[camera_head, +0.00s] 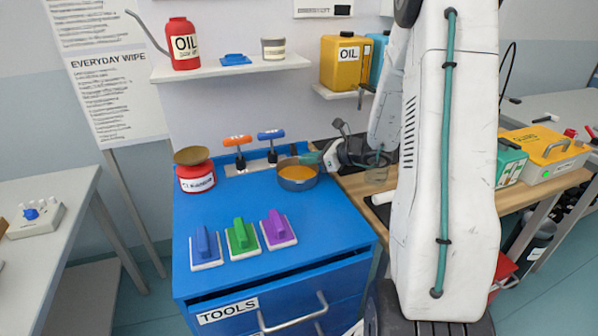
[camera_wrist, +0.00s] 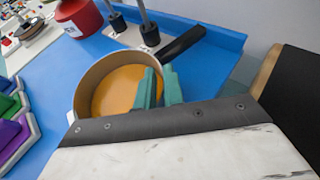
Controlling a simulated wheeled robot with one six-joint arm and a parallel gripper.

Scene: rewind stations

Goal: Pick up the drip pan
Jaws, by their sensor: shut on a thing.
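The drip pan (camera_head: 297,178) is a round grey pan with orange liquid in it, at the back right of the blue tool cabinet's top (camera_head: 330,215). It also shows in the wrist view (camera_wrist: 84,98), with a black handle pointing up and right. My gripper (camera_head: 312,159) reaches in from the right. In the wrist view its teal fingers (camera_wrist: 158,86) are shut on the pan's rim, one inside the wall and one outside. The fingertips are partly hidden by the pan. I cannot tell whether the pan is clear of the top.
Orange-handled (camera_head: 237,142) and blue-handled (camera_head: 271,136) tools stand upright behind the pan. A red can with a brass bowl (camera_head: 195,176) is to the left. Blue, green (camera_head: 240,237) and purple blocks sit in front. A shelf (camera_head: 230,70) hangs above.

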